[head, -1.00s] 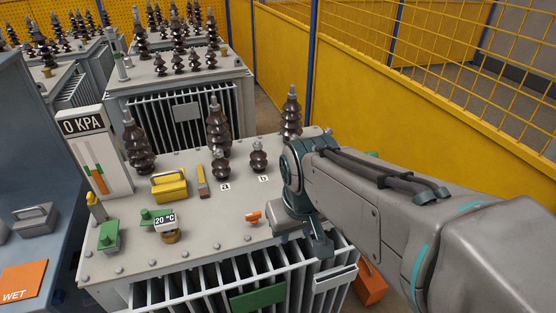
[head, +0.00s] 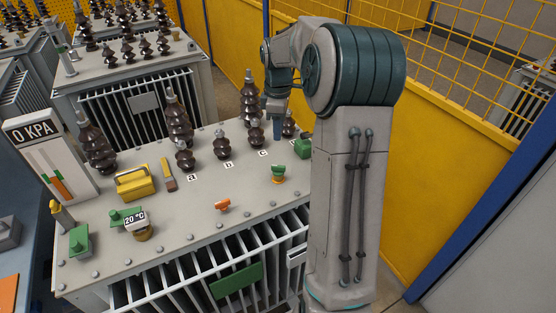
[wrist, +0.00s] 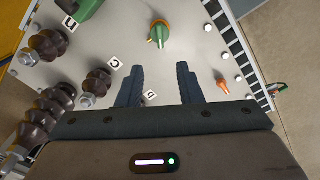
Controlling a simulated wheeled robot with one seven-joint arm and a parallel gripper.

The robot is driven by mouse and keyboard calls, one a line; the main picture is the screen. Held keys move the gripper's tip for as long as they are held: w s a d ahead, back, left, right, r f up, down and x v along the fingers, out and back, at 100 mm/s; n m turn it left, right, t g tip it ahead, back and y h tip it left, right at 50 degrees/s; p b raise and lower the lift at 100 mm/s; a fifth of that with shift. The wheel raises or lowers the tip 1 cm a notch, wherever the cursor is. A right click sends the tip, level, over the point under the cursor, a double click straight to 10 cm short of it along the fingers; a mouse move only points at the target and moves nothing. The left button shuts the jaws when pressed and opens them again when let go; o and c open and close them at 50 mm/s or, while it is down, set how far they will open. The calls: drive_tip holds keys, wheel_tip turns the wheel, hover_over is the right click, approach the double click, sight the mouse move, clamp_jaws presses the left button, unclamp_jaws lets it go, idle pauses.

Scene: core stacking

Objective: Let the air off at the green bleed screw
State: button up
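The transformer lid (head: 200,195) carries several green parts. A small green knob with an orange collar (head: 278,173) stands on its right part, and in the wrist view this green knob (wrist: 158,33) is ahead of the fingers. A green block (head: 303,146) is at the lid's right edge, partly behind my arm. A green valve (head: 125,215) and a green box-shaped fitting (head: 79,241) are at the left front. I cannot tell for certain which is the bleed screw. My gripper (wrist: 158,68) is open and empty above the lid, behind the knob in the head view.
Brown insulators (head: 222,143) line the lid's back, close to my gripper. An orange handle (head: 222,204), a yellow case (head: 136,182), a 20 °C gauge (head: 135,220) and a 0 KPA gauge (head: 35,160) are also there. A yellow wall (head: 400,200) rises at the right.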

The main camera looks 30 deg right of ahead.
sight(278, 166)
wheel_tip(278, 166, down, 14)
drive_tip(key=shift+r+p, duration=0.15)
drive_tip(key=shift+p, duration=0.5)
clamp_jaws()
